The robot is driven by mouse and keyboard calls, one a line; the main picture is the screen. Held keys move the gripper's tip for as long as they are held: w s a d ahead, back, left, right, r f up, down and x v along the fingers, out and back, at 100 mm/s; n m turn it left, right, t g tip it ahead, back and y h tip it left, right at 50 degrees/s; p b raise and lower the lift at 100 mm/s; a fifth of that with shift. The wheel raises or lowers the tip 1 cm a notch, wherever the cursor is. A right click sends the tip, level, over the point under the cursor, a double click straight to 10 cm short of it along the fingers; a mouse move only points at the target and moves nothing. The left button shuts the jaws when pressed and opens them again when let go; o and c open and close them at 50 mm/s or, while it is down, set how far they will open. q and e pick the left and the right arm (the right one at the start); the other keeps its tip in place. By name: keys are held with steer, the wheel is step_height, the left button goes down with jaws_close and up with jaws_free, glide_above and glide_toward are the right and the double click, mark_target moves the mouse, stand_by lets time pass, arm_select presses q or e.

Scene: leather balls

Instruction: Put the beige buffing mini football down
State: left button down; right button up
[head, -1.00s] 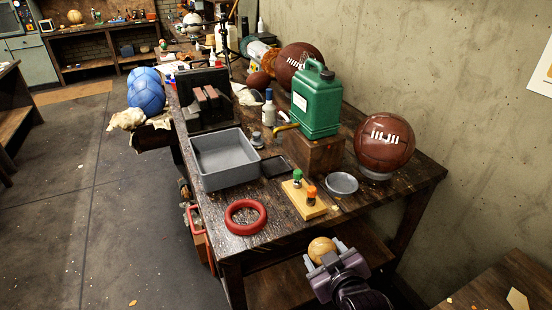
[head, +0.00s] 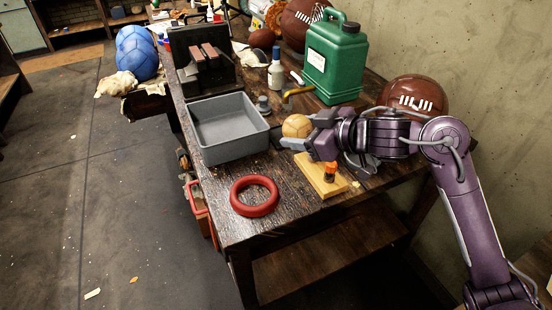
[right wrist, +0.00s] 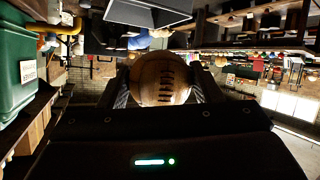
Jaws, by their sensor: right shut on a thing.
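The beige mini football (head: 296,126) is small and tan; in the right wrist view (right wrist: 160,80) it shows dark stitching. My right gripper (head: 306,131) is shut on it, with a finger on either side of the ball in the right wrist view. In the head view the ball appears just right of the grey tray (head: 205,153), by the yellow block with the orange peg (head: 322,182). I cannot tell how high it is above the bench. My left gripper is not in view.
A red ring (head: 254,209) lies at the bench's near edge. A green jerrycan (head: 335,65) and a brown football (head: 414,92) stand behind my right arm. The grey tray looks empty. Bare bench top (head: 285,175) shows between ring and block.

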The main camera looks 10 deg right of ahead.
steer(key=b, duration=0.1)
glide_above(298, 202)
step_height(298, 202, down, 14)
steer(key=shift+w+f, duration=0.1)
steer(key=shift+f, duration=0.15)
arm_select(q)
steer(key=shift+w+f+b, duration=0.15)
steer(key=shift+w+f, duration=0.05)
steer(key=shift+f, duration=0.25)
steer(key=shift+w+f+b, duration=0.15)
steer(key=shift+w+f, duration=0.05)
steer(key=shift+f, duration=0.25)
arm_select(e)
steer(key=shift+f, duration=2.55)
steer(key=shift+f, duration=0.15)
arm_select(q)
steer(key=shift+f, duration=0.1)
arm_select(e)
steer(key=o, duration=0.8)
steer(key=shift+o, duration=0.2)
